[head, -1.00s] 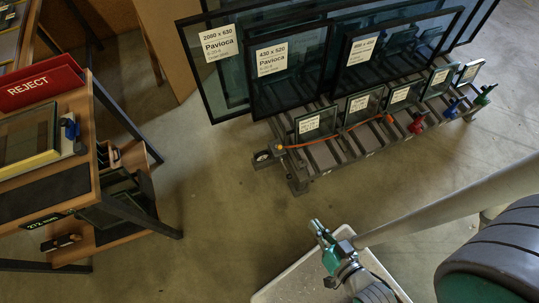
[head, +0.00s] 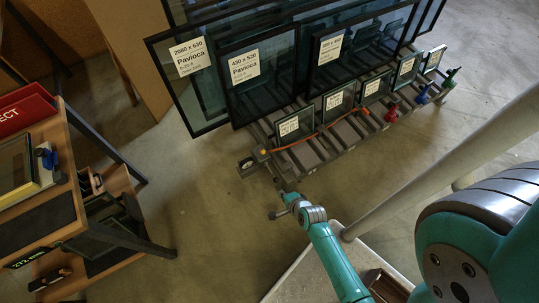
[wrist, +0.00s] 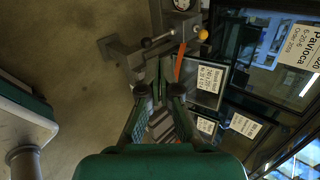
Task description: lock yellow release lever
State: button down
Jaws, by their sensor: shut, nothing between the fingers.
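A small yellow knob (head: 262,151) sits at the near left corner of the rack's rail. I take it to be the yellow release lever. It also shows in the wrist view (wrist: 203,34), up and right of my fingers, beside grey clamp-like metal parts (wrist: 160,39). My gripper (head: 281,196) is in front of that rack corner, a little below the knob in the head view, and apart from it. In the wrist view my gripper (wrist: 160,92) points at the rack end. It is shut and empty. The lever's exact position is too small to tell.
The glass rack (head: 325,152) holds several dark-framed panes with labels. An orange cord (head: 310,135) runs along its front. Red (head: 391,113), blue (head: 422,95) and green (head: 450,77) levers stand farther right. A wooden bench (head: 75,180) is at left. Open floor (head: 200,220) lies between.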

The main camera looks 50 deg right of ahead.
aim_at(262, 152)
jog(key=w+d+f+m+y, duration=0.1)
jog(key=w+d+f+m, duration=0.1)
jog(key=w+d+m, duration=0.3)
jog(key=w+d+f+m+g+y, duration=0.1)
jog(key=w+d+m, duration=0.4)
jog(key=d, duration=0.5)
jog(key=shift+w+f+g, duration=0.3)
jog(key=shift+w+f, duration=0.1)
jog(key=shift+f, duration=0.2)
jog(key=w+a+f, duration=0.1)
jog(key=w+f, duration=0.6)
jog(key=w, duration=0.2)
jog(key=shift+w+r, duration=0.1)
